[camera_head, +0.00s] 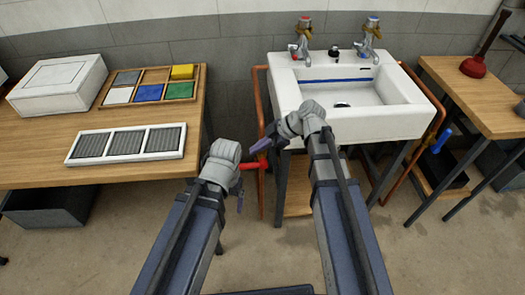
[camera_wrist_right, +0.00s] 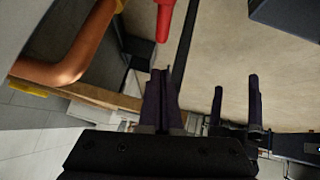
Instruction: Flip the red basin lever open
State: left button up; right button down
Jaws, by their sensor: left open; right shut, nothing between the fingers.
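The red basin lever (camera_head: 250,165) sticks out left from the copper pipe under the basin's left side, partly hidden by my grippers. In the right wrist view its red end (camera_wrist_right: 164,22) lies just beyond my right fingertips, beside a copper pipe bend; I cannot tell whether they touch. My right gripper (camera_head: 260,147) is shut and empty, just above the lever; its closed fingers show in the wrist view (camera_wrist_right: 163,80). My left gripper (camera_head: 240,197) is open and empty, below and left of the lever. Its two parted fingers also show in the wrist view (camera_wrist_right: 236,98).
The white basin (camera_head: 395,122) stands over the pipes. A blue lever (camera_head: 441,142) is on the right pipe. A wooden table (camera_head: 40,160) at left holds a vented white panel (camera_head: 126,144), a tray of coloured blocks (camera_head: 203,75) and a white box (camera_head: 58,85). A plunger (camera_head: 475,67) stands at right.

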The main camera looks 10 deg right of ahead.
jog(key=b, duration=0.4)
send_over(249, 166)
jog(key=f, duration=0.5)
jog(key=shift+s+a+f, duration=0.2)
jog(key=shift+a, duration=0.05)
jog(key=shift+w+d+f+b, duration=0.1)
jog(key=shift+w+f+b, duration=0.1)
jog(key=shift+f+b, duration=1)
jog(key=shift+r, duration=0.1)
jog(key=shift+d, duration=0.1)
